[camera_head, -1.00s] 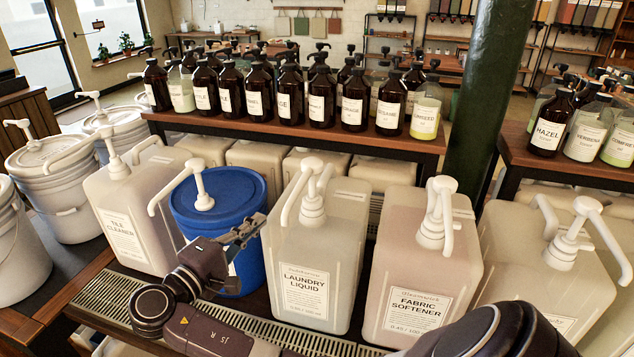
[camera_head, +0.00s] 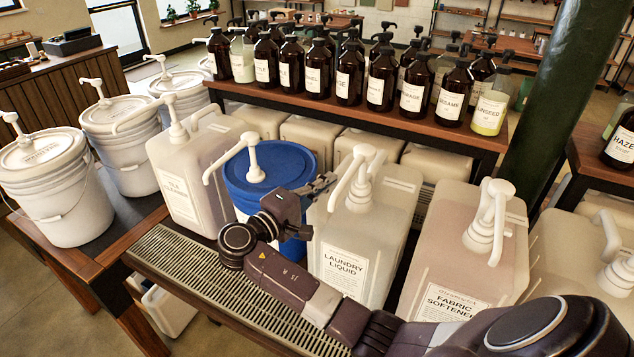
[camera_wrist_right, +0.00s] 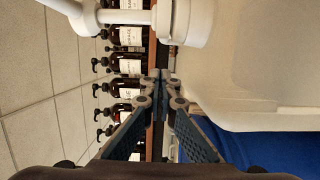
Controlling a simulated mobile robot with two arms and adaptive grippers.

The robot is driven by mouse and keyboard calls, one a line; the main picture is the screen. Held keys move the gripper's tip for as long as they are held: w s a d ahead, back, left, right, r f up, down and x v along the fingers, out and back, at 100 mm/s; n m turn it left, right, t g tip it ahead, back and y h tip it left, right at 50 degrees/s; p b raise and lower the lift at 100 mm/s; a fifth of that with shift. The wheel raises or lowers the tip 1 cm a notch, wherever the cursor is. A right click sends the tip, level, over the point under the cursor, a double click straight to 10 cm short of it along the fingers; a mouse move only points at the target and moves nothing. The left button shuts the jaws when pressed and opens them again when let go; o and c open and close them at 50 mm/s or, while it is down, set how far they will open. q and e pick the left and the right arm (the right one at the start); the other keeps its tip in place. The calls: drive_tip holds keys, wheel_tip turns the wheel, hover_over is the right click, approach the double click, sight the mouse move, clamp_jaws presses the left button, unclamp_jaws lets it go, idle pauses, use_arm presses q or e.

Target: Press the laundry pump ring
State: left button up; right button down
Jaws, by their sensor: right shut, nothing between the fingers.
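The laundry liquid jug (camera_head: 345,245) is a translucent white container with a printed label, standing in the middle of the row. Its white pump (camera_head: 361,183) rises from the top, with a ring-like collar at its base and a spout bending down toward the front. My right gripper (camera_head: 328,182) is shut and empty, just left of this pump and near the jug's upper left edge. In the right wrist view the closed fingertips (camera_wrist_right: 161,76) lie below the white pump collar (camera_wrist_right: 184,22), apart from it in the picture. The jug's shoulder (camera_wrist_right: 240,70) fills the right side. My left gripper is not in view.
A blue bucket (camera_head: 262,176) with a pump stands left of the jug, partly behind my right arm. The fabric softener jug (camera_head: 455,255) stands to the right. A shelf (camera_head: 420,127) with several brown bottles runs behind. White buckets (camera_head: 48,200) stand at left.

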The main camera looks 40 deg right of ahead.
drive_tip(key=x, duration=0.1)
drive_tip(key=p+x, duration=0.1)
drive_tip(key=x, duration=0.2)
drive_tip(key=shift+d+r+p, duration=0.1)
drive_tip(key=shift+r+p, duration=0.2)
drive_tip(key=shift+s+d+f+p, duration=0.1)
drive_tip(key=shift+s+d+p, duration=0.1)
drive_tip(key=shift+s+p, duration=0.25)
drive_tip(key=shift+s+d+f+p, duration=0.1)
drive_tip(key=shift+s+d+p, duration=0.15)
drive_tip(key=shift+s+p, duration=0.2)
drive_tip(key=shift+s+d+p, duration=0.25)
drive_tip(key=shift+s+p, duration=0.2)
drive_tip(key=shift+s, duration=0.45)
drive_tip(key=shift+f, duration=0.1)
drive_tip(key=shift+w, duration=0.1)
drive_tip(key=shift+f, duration=0.1)
